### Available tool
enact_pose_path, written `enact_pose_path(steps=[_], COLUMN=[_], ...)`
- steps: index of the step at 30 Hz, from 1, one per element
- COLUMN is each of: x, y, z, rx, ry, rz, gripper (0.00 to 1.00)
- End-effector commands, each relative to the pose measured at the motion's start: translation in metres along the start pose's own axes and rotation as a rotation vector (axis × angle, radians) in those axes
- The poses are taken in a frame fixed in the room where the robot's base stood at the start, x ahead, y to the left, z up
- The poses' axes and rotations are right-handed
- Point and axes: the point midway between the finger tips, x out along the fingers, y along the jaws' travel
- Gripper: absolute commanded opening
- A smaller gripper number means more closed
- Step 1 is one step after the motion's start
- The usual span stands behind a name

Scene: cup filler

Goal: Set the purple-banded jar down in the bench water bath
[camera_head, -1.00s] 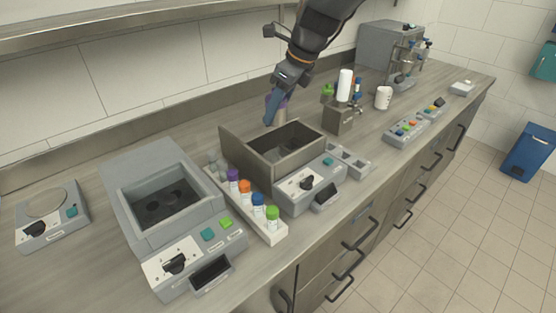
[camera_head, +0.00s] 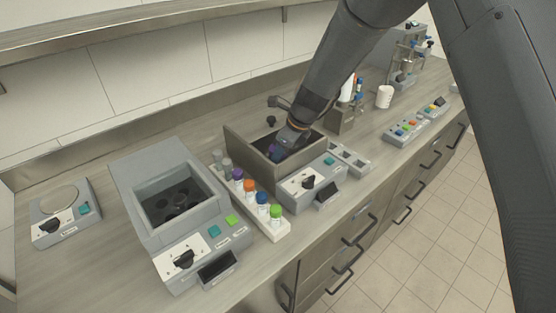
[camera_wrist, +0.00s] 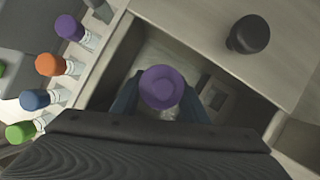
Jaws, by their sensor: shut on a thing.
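The purple-banded jar (camera_wrist: 161,85) shows from above in the wrist view as a round purple top with a clear body below it. My gripper (camera_wrist: 160,98) is shut on it, with one blue finger on each side. The bench water bath (camera_head: 297,173) is an open, grey rectangular basin with a control panel in front. My gripper (camera_head: 279,151) reaches down into it near its left end. In the wrist view the jar is inside the walls of the bath (camera_wrist: 232,74). I cannot tell whether the jar touches the bath floor.
A white rack (camera_head: 272,231) with purple, orange, blue and green capped vials stands left of the bath. A deeper grey heater unit (camera_head: 152,215) is farther left. A dark round knob (camera_head: 271,120) stands behind the bath.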

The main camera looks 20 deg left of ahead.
Motion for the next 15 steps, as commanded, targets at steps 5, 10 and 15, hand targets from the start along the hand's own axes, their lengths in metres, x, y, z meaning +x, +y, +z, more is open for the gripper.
enact_pose_path(steps=[5,10,15], x=[0.018,0.018,0.021], y=[0.000,-0.001,-0.001], z=[-0.007,-0.007,-0.009], rx=[0.001,0.000,0.000], ry=[0.000,-0.001,0.000], rz=[0.000,-0.001,-0.001], gripper=[0.01,0.01,0.01])
